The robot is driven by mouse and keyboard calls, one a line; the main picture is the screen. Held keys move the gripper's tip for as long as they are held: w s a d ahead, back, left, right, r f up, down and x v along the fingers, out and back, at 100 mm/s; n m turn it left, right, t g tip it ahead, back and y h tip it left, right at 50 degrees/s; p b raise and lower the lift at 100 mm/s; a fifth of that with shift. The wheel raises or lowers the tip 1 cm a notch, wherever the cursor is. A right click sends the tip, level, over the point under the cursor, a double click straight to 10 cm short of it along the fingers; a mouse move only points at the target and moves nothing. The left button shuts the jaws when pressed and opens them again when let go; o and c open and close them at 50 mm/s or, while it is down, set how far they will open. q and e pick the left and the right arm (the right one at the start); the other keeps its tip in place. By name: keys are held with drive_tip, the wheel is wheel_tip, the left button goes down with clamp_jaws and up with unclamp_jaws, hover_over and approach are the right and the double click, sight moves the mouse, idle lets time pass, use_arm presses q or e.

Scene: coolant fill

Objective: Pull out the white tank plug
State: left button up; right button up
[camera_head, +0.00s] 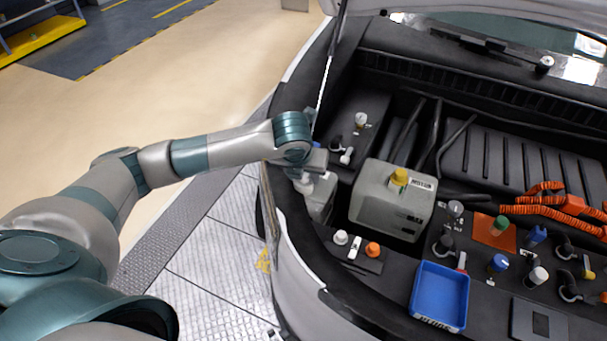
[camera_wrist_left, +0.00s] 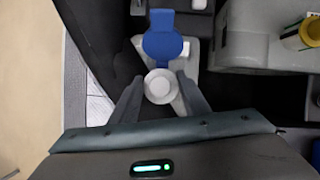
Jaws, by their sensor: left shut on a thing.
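My left gripper (camera_head: 304,182) reaches over the car's left edge in the head view. In the left wrist view its two fingers (camera_wrist_left: 160,92) close on the sides of a round white plug (camera_wrist_left: 160,86). The plug also shows as a small white piece (camera_head: 303,187) under the gripper in the head view. A small whitish tank (camera_head: 319,198) stands below it. A blue flip cap (camera_wrist_left: 163,45) sits on the tank just beyond the plug. The plug's lower end is hidden, so I cannot tell whether it is seated or lifted. My right gripper is not in view.
A larger grey tank with a yellow cap (camera_head: 398,177) stands right of the gripper. A blue tray (camera_head: 440,296) lies at the front, near white and orange (camera_head: 373,249) caps. Orange cables (camera_head: 545,205) run at the right. A hood strut (camera_head: 326,85) rises behind my wrist.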

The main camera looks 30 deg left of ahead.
use_arm(q)
drive_tip(key=shift+r, duration=0.35)
drive_tip(key=shift+r+p, duration=0.95)
drive_tip(key=shift+r, duration=1.4)
